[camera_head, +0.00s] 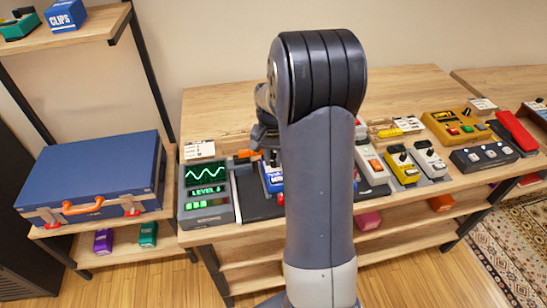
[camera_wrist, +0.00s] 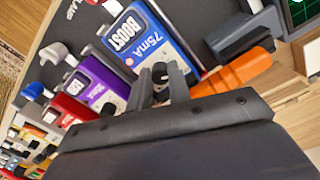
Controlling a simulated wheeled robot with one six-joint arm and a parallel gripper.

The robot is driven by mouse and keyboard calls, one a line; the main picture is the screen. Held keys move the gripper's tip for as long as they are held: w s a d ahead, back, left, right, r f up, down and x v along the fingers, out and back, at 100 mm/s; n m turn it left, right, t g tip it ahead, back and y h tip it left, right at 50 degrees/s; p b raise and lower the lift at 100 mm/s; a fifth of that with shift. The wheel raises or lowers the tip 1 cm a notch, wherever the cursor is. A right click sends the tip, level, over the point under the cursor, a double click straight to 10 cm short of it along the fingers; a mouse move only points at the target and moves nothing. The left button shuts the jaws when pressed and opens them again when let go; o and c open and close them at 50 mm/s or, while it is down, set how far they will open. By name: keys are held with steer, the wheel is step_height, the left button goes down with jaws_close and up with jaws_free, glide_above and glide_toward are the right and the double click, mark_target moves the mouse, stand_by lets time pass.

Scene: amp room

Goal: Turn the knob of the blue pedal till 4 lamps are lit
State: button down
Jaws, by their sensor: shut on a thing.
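The blue pedal (camera_wrist: 152,38), marked BOOST 75mA, sits on a dark board in the wrist view. In the head view only a part of the blue pedal (camera_head: 274,184) shows beside my arm. My gripper (camera_wrist: 161,80) is at the pedal's near end, its two fingers shut around the pedal's knob (camera_wrist: 160,71), which is mostly hidden between them. In the head view the level meter (camera_head: 207,219) stands left of the pedal, with a green wave on its screen and a short row of green lamps (camera_head: 197,204), seemingly three lit.
A purple pedal (camera_wrist: 102,82) and a red pedal (camera_wrist: 68,108) stand beside the blue one. An orange-handled object (camera_wrist: 235,72) lies close on the other side. More pedals, including a yellow one (camera_head: 402,168), stand farther right. A blue case (camera_head: 95,172) rests on the left shelf.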

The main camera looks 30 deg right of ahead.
mark_target(272, 161)
steer(key=shift+m, duration=1.6)
steer(key=c, duration=1.3)
jaws_free()
steer(key=shift+r, duration=0.1)
step_height(272, 161, up, 11)
steer(key=shift+w, duration=0.2)
steer(key=shift+a+f, duration=0.1)
steer(key=shift+f, duration=0.1)
